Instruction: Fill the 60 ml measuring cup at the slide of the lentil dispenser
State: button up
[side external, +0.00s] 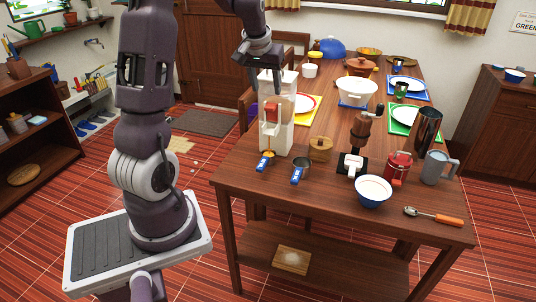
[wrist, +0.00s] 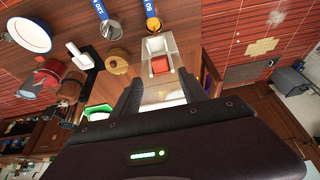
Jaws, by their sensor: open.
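The 60 ml measuring cup (side external: 263,164), with a blue handle, sits on the counter at the dispenser's foot. Its bowl shows orange in the wrist view (wrist: 154,23); how full it is, I cannot tell. A second blue-handled cup (side external: 299,172), grey inside, lies to its right. My gripper (side external: 258,65) is open and empty, above the dispenser's top.
A spoon (side external: 434,216) lies at the front right. Place settings fill the back. The counter's front left is clear.

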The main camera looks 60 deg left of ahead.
aim_at(270, 106)
jog(key=x, duration=0.7)
jog(key=shift+c, duration=0.4)
grip_shut()
